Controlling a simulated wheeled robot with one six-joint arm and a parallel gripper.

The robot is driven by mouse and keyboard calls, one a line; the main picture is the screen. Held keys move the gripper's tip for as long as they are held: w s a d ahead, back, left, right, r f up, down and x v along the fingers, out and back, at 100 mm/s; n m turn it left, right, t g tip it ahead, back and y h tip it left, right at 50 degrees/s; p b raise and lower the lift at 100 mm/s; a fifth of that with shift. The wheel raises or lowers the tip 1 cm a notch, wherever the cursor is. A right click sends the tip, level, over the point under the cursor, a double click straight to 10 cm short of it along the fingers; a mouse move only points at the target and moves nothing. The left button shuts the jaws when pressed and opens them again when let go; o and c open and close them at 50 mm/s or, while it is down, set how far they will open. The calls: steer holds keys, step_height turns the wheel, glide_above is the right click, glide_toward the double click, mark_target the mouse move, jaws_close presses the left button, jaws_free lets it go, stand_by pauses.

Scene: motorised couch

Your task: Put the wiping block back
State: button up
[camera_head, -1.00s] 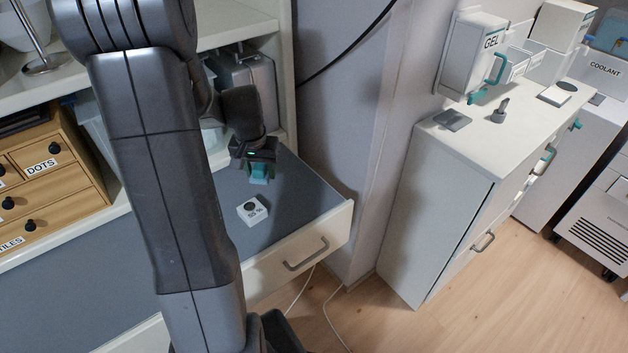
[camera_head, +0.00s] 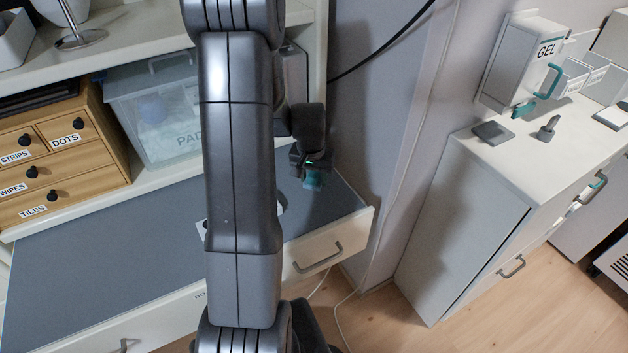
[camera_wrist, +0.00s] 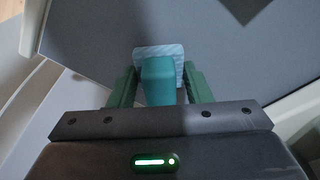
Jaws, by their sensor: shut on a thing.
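The wiping block shows in the wrist view as a teal grip (camera_wrist: 158,82) on a pale blue striped pad (camera_wrist: 172,52). My gripper (camera_wrist: 157,88) is shut on the teal grip, with a green finger on each side. In the head view my gripper (camera_head: 312,172) points down, with the teal block (camera_head: 313,181) under it, over the right end of the grey-topped pulled-out surface (camera_head: 110,240). I cannot tell whether the pad touches that surface.
A wooden drawer unit (camera_head: 95,157) and a clear lidded bin (camera_head: 165,140) stand at the back left. A white cabinet (camera_head: 470,200) with a gel dispenser (camera_head: 525,65) stands at the right. My arm hides part of the grey surface; its left part is bare.

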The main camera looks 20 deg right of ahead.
mark_target(312, 177)
steer(key=shift+f, duration=0.9)
steer(key=o, duration=1)
steer(key=shift+f, duration=0.15)
steer(key=shift+r, duration=0.7)
steer(key=r, duration=0.3)
steer(key=s+r, duration=0.1)
steer(key=r, duration=0.3)
steer(key=a+r, duration=0.1)
steer(key=r, duration=0.2)
steer(key=shift+s+a+r, duration=0.1)
steer(key=shift+s+r, duration=0.1)
steer(key=shift+r, duration=0.2)
